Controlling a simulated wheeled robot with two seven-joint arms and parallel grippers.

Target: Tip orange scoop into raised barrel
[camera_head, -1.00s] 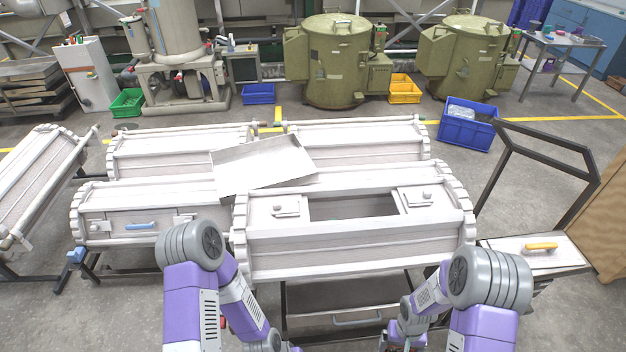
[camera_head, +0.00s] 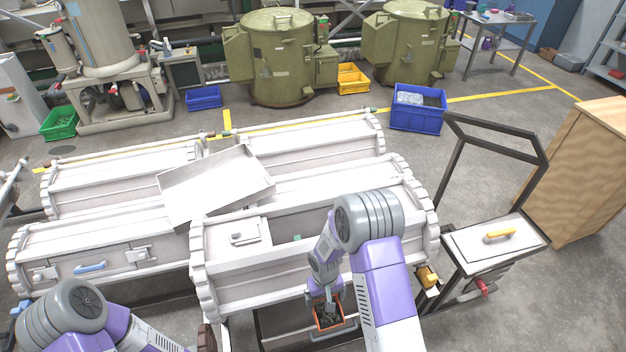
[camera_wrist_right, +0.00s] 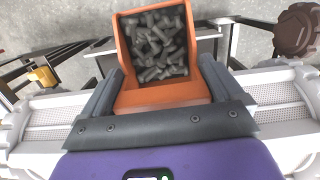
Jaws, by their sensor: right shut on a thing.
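The orange scoop (camera_head: 327,322) is full of dark grey small parts and sits low at the near side of the raised barrel (camera_head: 250,285). My right gripper (camera_head: 326,296) is shut on it. In the right wrist view the scoop (camera_wrist_right: 160,96) lies between the two dark fingers, its parts heaped inside and the grey floor beyond. The barrel's rectangular opening (camera_head: 285,228) faces up, partly hidden by my right arm; its inside shows little. My left arm shows at the lower left, but its gripper is out of view.
A bent white sheet-metal tray (camera_head: 215,185) lies across the barrels behind. A cart (camera_head: 478,243) with a yellow-handled lid stands right of the raised barrel. A second closed barrel (camera_head: 75,255) is at the left. A wooden cabinet (camera_head: 585,170) stands at the far right.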

